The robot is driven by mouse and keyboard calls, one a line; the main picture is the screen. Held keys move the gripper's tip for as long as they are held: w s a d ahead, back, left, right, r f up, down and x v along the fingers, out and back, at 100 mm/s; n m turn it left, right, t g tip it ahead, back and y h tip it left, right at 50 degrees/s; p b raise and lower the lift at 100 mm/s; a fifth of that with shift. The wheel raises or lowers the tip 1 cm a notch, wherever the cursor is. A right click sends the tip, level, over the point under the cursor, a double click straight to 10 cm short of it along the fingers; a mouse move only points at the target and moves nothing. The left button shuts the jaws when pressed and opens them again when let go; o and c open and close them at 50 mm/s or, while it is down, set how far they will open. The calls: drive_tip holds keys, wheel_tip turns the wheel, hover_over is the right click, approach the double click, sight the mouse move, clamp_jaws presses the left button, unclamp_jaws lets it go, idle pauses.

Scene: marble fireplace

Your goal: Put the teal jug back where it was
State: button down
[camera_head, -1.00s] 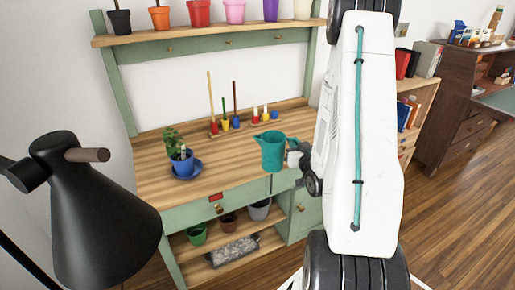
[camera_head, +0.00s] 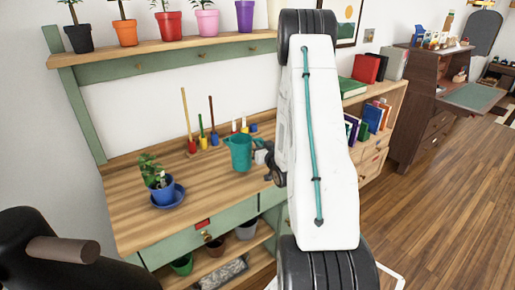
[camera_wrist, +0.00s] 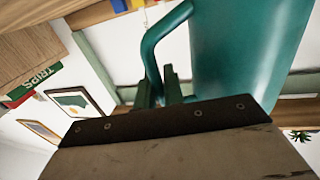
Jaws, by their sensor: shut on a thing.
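The teal jug (camera_head: 239,152) is upright in the head view, in front of the potting bench's wooden top (camera_head: 205,205). I cannot tell whether its base touches the wood. My gripper (camera_head: 262,153) is at the jug's right side, partly hidden behind my white arm. In the wrist view the jug's body (camera_wrist: 245,50) fills the upper right, and its curved handle (camera_wrist: 152,45) comes down to the fingers. My gripper (camera_wrist: 158,92) is shut on the handle.
A blue potted plant (camera_head: 162,187) on a saucer stands left on the bench. A rack of upright coloured tools (camera_head: 203,140) stands behind the jug. Flowerpots (camera_head: 168,23) line the shelf above. A bookcase (camera_head: 383,130) is at right. Bench wood between plant and jug is clear.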

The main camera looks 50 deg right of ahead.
drive_tip(key=shift+f, duration=1.15)
drive_tip(key=shift+s+f, duration=0.1)
drive_tip(key=c, duration=1.5)
unclamp_jaws()
drive_tip(key=shift+s+a, duration=0.1)
drive_tip(key=shift+s, duration=0.05)
drive_tip(key=v, duration=1.1)
drive_tip(key=shift+s, duration=0.35)
drive_tip(key=shift+a, duration=0.15)
